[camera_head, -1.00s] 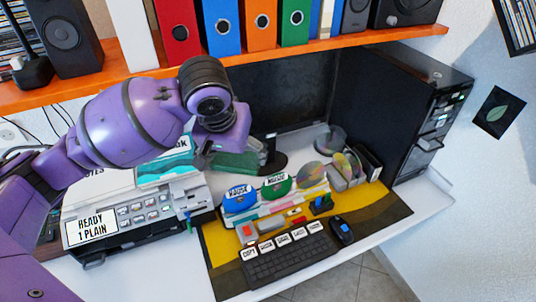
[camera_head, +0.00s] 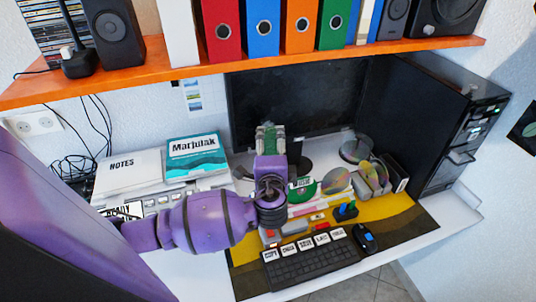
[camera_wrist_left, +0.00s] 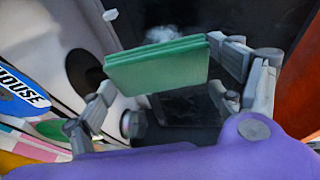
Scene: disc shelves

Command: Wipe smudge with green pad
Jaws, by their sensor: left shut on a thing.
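My left gripper (camera_head: 270,134) is in front of the lower part of the dark monitor screen (camera_head: 290,92), its fingers pointing at it. It is shut on the green pad (camera_head: 269,129), which also shows in the left wrist view (camera_wrist_left: 157,66) as a thick flat block between the fingers. In the wrist view a pale whitish smudge (camera_wrist_left: 163,33) shows on the dark screen just beyond the pad's upper edge. I cannot tell if the pad touches the screen. The smudge does not show in the head view. My right gripper is not in view.
An orange shelf (camera_head: 225,65) with binders runs above the monitor. A black computer tower (camera_head: 425,125) stands right of it. Disc holders, a keyboard (camera_head: 312,260) and a mouse (camera_head: 365,238) are below my arm. A teal book (camera_head: 198,158) lies on the left.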

